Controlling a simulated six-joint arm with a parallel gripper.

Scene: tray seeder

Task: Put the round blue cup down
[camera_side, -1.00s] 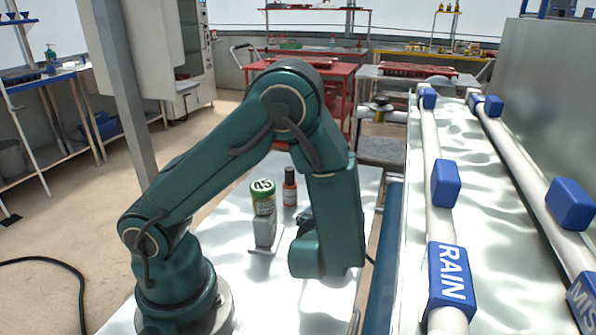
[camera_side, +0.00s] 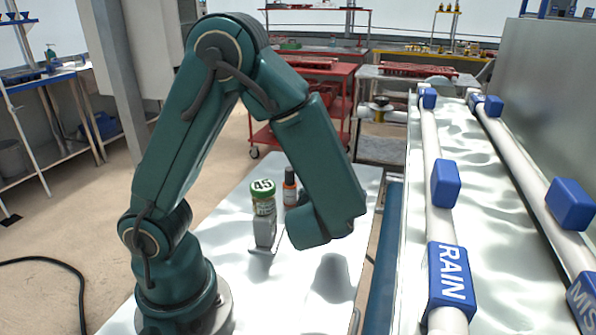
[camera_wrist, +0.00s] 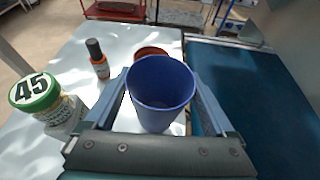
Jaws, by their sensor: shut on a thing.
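In the wrist view the round blue cup (camera_wrist: 160,92) is upright, its open mouth facing the camera. My gripper (camera_wrist: 159,80) is shut on the blue cup, with one finger along each side of it. The cup appears held above the white table (camera_wrist: 70,60), though its exact height is hard to tell. In the side view my wrist is over the right part of the table, and my own arm hides the fingers and the cup.
A reddish round thing (camera_wrist: 152,50) lies beyond the cup, partly hidden. A blue surface (camera_wrist: 245,90) borders the table. Pipes (camera_side: 433,205) run along the right.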

